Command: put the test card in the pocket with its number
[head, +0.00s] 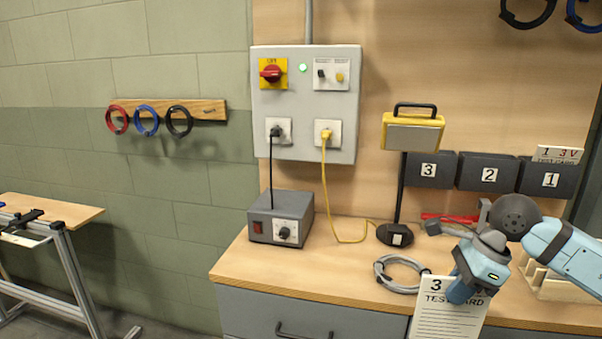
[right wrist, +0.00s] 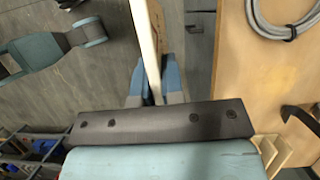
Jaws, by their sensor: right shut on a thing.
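The test card (head: 445,318) is white, with a large 3 at its top left. It hangs upright in front of the bench edge, held at its upper right by my right gripper (head: 462,289), which is shut on it. In the right wrist view the card (right wrist: 145,40) is seen edge-on between the fingers (right wrist: 153,88). Dark wall pockets are labelled 3 (head: 430,170), 2 (head: 487,173) and 1 (head: 550,178), from left to right. They are above and behind the gripper. Another card (head: 558,154) sticks out of pocket 1. My left gripper is not in view.
On the bench are a grey cable coil (head: 400,274), a grey supply box (head: 281,218) and a yellow lamp (head: 412,133) on a black stand, in front of the pockets' left side. A wooden rack (head: 550,287) is partly hidden by my right arm. Bare benchtop lies at front left.

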